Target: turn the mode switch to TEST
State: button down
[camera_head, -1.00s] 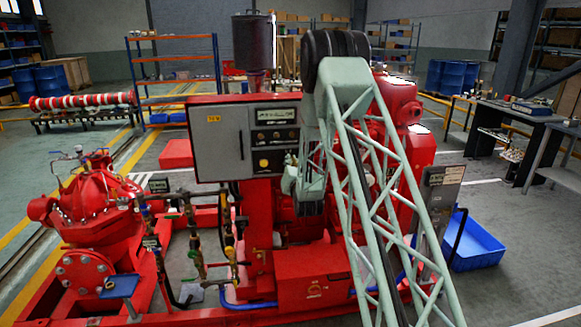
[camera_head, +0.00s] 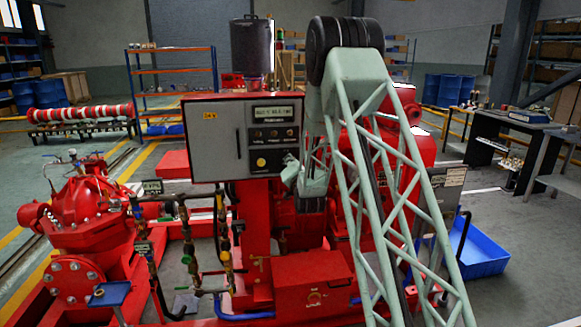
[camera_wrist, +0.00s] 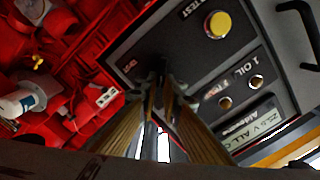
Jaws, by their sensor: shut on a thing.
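The control panel (camera_head: 216,150) is a grey box face with a black instrument plate. It also shows upside down and close in the wrist view (camera_wrist: 205,65). My gripper (camera_wrist: 163,92) has its fingers brought together at the black plate, beside a red label. It is shut on the mode switch, which the fingertips almost wholly hide, so its pointing direction cannot be read. In the head view my gripper (camera_head: 291,172) is at the plate's lower right corner, partly hidden by my arm. A "TEST" label (camera_wrist: 190,10) shows beside the yellow button (camera_wrist: 217,25).
The yellow button also shows in the head view (camera_head: 261,162), left of my gripper. Red engine parts (camera_wrist: 60,80) lie close to my gripper. A blue bin (camera_head: 480,250) stands right on the floor.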

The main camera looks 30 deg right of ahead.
jog(key=shift+d+f+m+b, duration=0.15)
jog(key=shift+m+b, duration=0.35)
jog(key=shift+m, duration=0.85)
jog(key=shift+f+m+b, duration=0.25)
jog(key=shift+m+b, duration=0.3)
jog(key=shift+m, duration=0.85)
jog(key=shift+d+f+m+b, duration=0.15)
jog(key=shift+m+b, duration=0.35)
jog(key=shift+m, duration=0.85)
jog(key=c, duration=2.8)
grip_release()
jog(key=shift+f, duration=0.1)
jog(key=shift+s+a, duration=0.1)
jog(key=shift+s, duration=0.1)
jog(key=shift+v, duration=5.85)
